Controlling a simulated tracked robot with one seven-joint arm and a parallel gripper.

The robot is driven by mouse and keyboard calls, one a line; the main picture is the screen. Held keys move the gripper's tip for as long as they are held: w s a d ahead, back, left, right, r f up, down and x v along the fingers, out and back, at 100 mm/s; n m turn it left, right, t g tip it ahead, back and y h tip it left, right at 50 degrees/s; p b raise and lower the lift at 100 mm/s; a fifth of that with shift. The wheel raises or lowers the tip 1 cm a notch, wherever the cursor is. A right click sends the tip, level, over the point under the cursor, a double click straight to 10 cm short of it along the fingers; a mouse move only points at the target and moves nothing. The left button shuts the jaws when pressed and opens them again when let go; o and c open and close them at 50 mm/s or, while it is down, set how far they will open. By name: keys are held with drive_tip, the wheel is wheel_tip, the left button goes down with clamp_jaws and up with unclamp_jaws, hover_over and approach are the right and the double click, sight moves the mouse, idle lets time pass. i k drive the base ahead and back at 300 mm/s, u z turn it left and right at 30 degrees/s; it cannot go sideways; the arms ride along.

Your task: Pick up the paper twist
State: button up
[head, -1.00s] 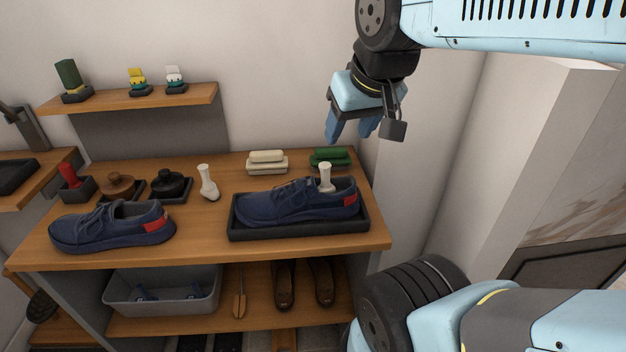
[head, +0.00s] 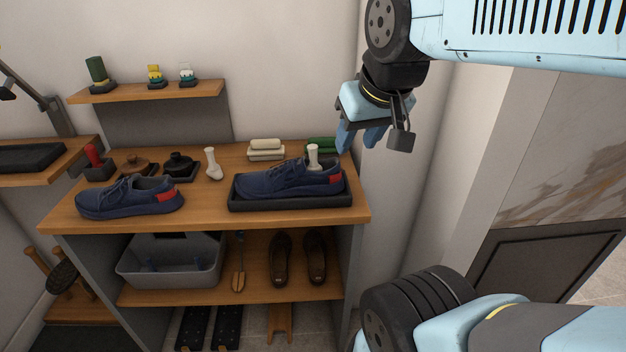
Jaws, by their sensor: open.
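Two white upright pieces with narrow stems could be the paper twist; I cannot tell which from here. One white piece (head: 213,164) stands on the wooden bench top (head: 205,208), between the black-lidded item and the shoe in the tray. The other white piece (head: 313,155) sticks up at the navy shoe (head: 285,181) in the black tray; its lower part is hidden by the shoe. My gripper (head: 360,141) is open and empty, raised to the right of the bench, with its blue fingers pointing down.
Another navy shoe (head: 130,198) sits at the bench's left. A small shelf (head: 150,92) overhangs the back left. Below are a grey bin (head: 170,267) and brown shoes (head: 280,258). A wall is at right.

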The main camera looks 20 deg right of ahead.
sight(314, 166)
drive_tip(key=u, duration=1.85)
drive_tip(key=k, duration=1.85)
drive_tip(key=z, duration=0.6)
drive_tip(key=i, duration=1)
drive_tip(key=z, duration=0.05)
